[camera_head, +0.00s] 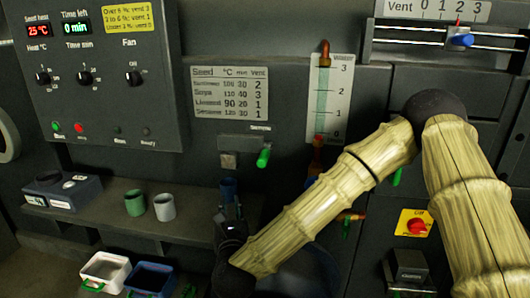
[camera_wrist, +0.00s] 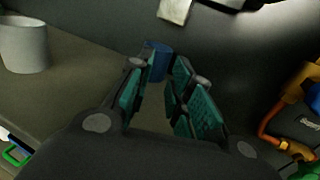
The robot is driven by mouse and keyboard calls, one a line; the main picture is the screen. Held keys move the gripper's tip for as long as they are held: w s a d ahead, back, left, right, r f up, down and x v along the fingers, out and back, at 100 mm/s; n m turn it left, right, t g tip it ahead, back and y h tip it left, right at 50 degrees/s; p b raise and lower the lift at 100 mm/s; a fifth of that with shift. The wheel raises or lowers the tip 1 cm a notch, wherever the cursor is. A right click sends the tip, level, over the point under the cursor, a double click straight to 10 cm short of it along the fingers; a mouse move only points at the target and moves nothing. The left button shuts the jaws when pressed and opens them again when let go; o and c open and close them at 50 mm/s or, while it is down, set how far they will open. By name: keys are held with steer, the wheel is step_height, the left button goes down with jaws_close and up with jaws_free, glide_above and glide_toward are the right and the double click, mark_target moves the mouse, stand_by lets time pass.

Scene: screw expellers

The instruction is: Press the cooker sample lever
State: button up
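The sample lever (camera_head: 263,157) is a green-tipped handle on the dark machine front, under a small label too blurred to read surely. A pale square outlet (camera_head: 228,160) is just left of it. A blue cup (camera_head: 228,187) is below the outlet; it also shows in the wrist view (camera_wrist: 158,60). My gripper (camera_wrist: 166,70) is low, below and left of the lever. Its teal-padded fingers are apart, with the blue cup at their tips, partly hidden by the left finger. I cannot tell whether they touch it. The lever is not in the wrist view.
A green cup (camera_head: 134,203) and a grey cup (camera_head: 164,207) stand on the shelf to the left. A white bin (camera_head: 105,270) and a blue bin (camera_head: 150,280) are below.

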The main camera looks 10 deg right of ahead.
jaws_close()
stand_by(0.3)
stand_by(0.8)
